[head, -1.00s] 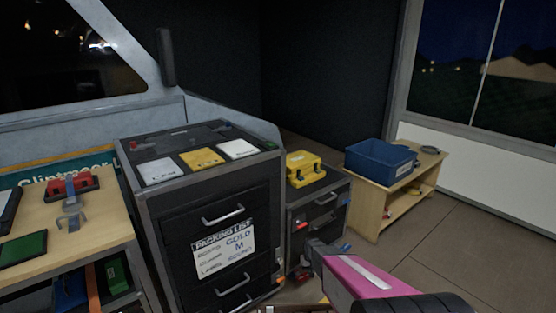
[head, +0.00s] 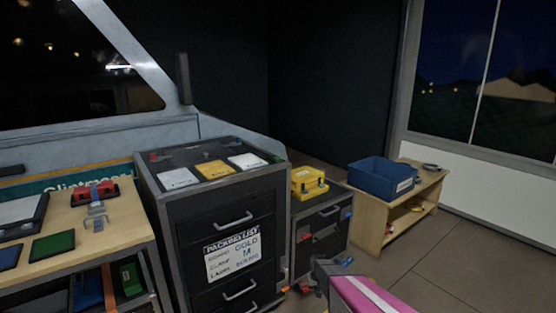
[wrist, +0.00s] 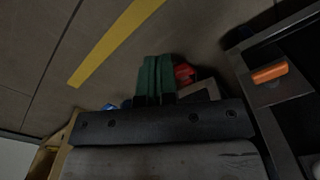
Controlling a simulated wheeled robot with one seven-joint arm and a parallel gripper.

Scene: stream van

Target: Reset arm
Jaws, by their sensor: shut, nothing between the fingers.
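My gripper (wrist: 157,62) shows in the wrist view with its two green fingers pressed side by side, shut and empty. It hangs over the floor beside a dark drawer cabinet. In the head view my pink arm reaches in from the bottom edge, in front of the low drawer cabinet (head: 318,236). My fingertips cannot be made out clearly there.
A tall drawer cabinet (head: 200,225) with a packing list (head: 232,257) stands left of my arm. A yellow case (head: 308,182) sits on the low cabinet. A wooden bench (head: 375,215) holds a blue bin (head: 380,180). The floor (head: 470,255) at right is clear.

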